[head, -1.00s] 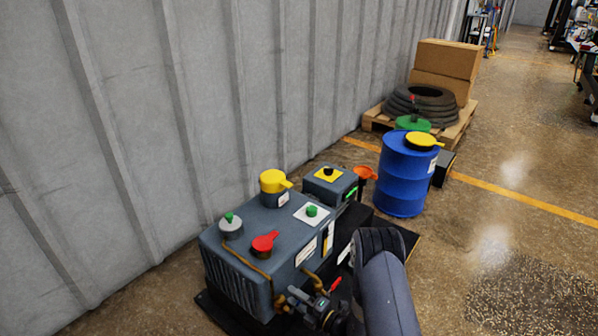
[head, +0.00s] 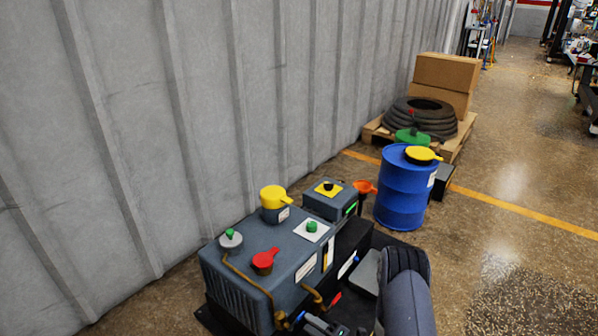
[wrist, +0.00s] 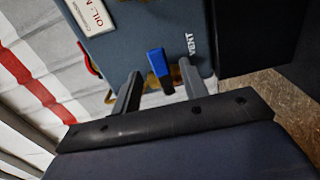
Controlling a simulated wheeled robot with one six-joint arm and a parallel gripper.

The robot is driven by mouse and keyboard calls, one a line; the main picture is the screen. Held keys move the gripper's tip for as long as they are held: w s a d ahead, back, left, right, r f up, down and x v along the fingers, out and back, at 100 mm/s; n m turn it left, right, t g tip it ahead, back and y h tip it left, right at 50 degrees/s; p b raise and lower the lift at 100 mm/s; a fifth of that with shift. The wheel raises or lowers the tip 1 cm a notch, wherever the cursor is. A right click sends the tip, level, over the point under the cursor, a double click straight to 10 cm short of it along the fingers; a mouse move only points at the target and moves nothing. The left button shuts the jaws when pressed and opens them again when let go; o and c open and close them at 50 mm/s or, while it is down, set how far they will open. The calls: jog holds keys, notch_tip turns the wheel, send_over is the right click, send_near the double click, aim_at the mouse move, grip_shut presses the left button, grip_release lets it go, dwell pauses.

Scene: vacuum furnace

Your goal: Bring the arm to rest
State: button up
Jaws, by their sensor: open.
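My arm (head: 408,295) reaches in from the bottom right of the head view, bent beside the grey-blue pump unit (head: 255,262). My gripper (wrist: 158,80) is open in the wrist view, its two grey fingers apart. A blue lever (wrist: 160,63) on the unit's side, beside the VENT lettering, shows in the gap between the fingertips. I cannot tell how far it is from them, and neither finger visibly touches it. In the head view the gripper is low beside the unit's front, partly cut off by the frame edge.
The unit carries a red cap (head: 264,261), a yellow cap (head: 273,197) and a grey control box (head: 330,202). An orange funnel (head: 364,188) and a blue drum (head: 405,190) stand behind. A corrugated wall (head: 150,130) runs along the left. Open floor (head: 510,250) lies right.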

aim_at(301, 317)
jog(key=v, duration=0.4)
jog(key=shift+n, duration=0.3)
jog(key=x, duration=0.3)
jog(key=b+x, duration=0.1)
jog(key=x, duration=0.6)
jog(key=shift+w+a+r+b, duration=0.15)
jog(key=shift+a+r+b, duration=0.15)
jog(key=shift+b, duration=0.1)
jog(key=shift+r+n+p, duration=0.3)
jog(key=shift+n+p, duration=0.35)
jog(key=shift+n, duration=0.55)
